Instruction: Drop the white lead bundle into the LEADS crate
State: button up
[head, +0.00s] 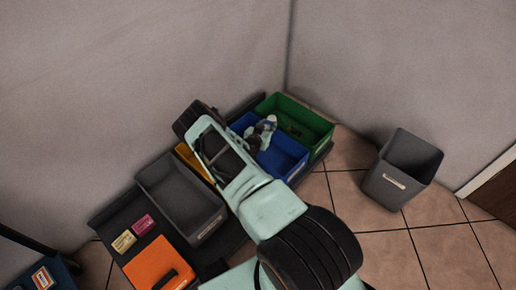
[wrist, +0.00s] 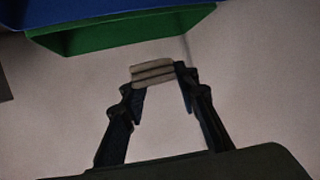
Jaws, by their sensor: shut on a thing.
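The white lead bundle (wrist: 153,72) is a small pale block with dark bands across it. In the wrist view it sits between the fingertips of my gripper (wrist: 158,78), which is shut on it. In the head view my gripper (head: 264,134) is over the blue crate (head: 292,163), close to the green crate (head: 326,137), and a pale patch shows there. The crate labels are too small to read, so I cannot tell which one is LEADS. In the wrist view the green crate (wrist: 130,32) is at the top.
A grey crate (head: 157,179) and a mostly hidden yellow crate (head: 186,152) stand left of the blue one. An orange case (head: 157,262) and small pink and cream boxes lie nearby. A grey bin (head: 395,190) stands on the tiled floor at right. Walls close in behind.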

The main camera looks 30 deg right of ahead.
notch_tip(320, 180, down, 6)
jog(key=b, duration=0.3)
jog(key=shift+b, duration=0.4)
jog(key=o, duration=1.3)
jog(key=v, duration=1.2)
jog(key=shift+r, duration=0.1)
